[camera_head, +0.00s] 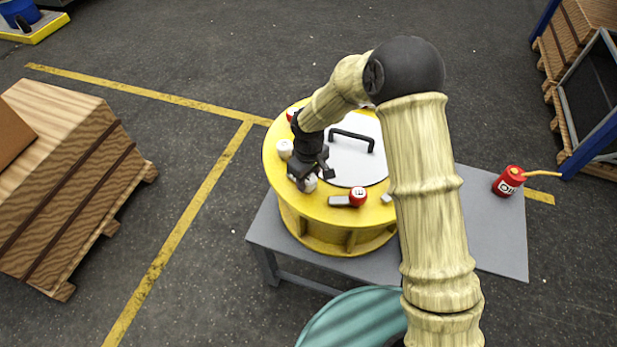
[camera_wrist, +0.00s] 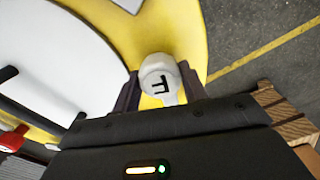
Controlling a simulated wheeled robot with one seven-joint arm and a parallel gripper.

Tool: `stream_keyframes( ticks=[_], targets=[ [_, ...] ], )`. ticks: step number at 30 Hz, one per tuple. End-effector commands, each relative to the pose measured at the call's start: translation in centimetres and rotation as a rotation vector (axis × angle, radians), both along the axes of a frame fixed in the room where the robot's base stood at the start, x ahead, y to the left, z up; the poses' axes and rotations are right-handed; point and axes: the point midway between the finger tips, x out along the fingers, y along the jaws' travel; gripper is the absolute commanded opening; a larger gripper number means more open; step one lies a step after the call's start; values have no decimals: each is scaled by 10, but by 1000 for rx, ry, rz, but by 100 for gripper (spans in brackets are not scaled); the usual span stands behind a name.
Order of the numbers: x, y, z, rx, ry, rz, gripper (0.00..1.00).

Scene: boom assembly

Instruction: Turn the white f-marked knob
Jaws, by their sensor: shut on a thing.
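The white f-marked knob (camera_wrist: 160,82) sits on the rim of the round yellow drum (camera_head: 321,204). In the wrist view its black F faces the camera and lies between my two dark fingers. My gripper (camera_wrist: 161,92) is shut on this knob. In the head view my gripper (camera_head: 308,178) reaches down at the left front of the drum, and only a bit of the white knob (camera_head: 310,184) shows beside the fingers.
A red lettered knob (camera_head: 357,196) with a grey lever and another white knob (camera_head: 285,149) sit on the rim nearby. A black handle (camera_head: 352,137) stands on the white lid. A red oil can (camera_head: 508,182) stands on the grey table (camera_head: 490,235).

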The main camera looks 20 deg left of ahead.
Motion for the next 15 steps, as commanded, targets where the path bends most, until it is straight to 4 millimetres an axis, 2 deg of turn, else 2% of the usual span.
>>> stream_keyframes(
  ticks=[15],
  targets=[
    [1,2,2,5,-5,33,20]
  ],
)
